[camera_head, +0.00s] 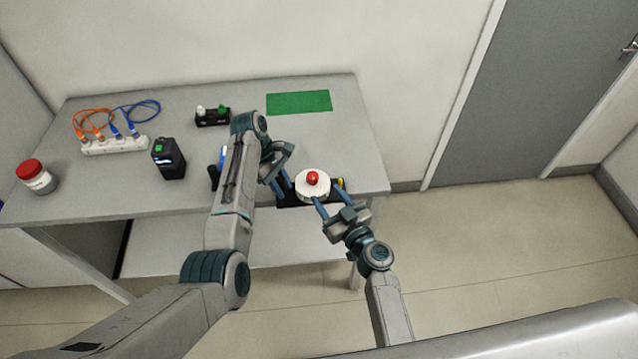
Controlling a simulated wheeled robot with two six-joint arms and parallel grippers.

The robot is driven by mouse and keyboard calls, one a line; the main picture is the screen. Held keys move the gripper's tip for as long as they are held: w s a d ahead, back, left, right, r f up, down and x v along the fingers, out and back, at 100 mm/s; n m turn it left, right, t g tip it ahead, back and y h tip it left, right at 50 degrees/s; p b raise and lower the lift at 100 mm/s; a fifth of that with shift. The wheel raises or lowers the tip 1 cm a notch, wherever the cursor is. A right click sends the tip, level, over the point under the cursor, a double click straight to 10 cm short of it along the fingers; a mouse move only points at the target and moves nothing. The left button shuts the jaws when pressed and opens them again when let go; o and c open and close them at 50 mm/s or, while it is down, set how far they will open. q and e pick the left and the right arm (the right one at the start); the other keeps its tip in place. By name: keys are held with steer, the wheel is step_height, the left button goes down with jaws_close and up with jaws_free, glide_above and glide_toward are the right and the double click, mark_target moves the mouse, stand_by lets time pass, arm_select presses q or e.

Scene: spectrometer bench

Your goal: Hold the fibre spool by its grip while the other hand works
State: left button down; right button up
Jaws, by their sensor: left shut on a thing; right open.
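The fibre spool appears to be the white round piece with a red knob (313,186), at the front right of the bench over a black base (286,204). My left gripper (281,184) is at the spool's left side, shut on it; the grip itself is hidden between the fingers. My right gripper (331,197) is open at the spool's right front, its blue fingers spread either side of the spool's near right edge. I cannot tell whether they touch it.
A green mat (299,102) lies at the back right. A black holder (212,119), a dark box (169,159), a white socket strip (115,146) with orange and blue cables, and a red-lidded jar (38,180) stand further left. The bench's right end (362,140) is clear.

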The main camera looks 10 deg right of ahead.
steer(key=shift+v, duration=1.6)
steer(key=n+g+y, duration=0.4)
steer(key=n+g, duration=0.2)
steer(key=g, duration=0.2)
glide_toward(313, 175)
steer(key=x, duration=1)
steer(key=shift+a, duration=0.1)
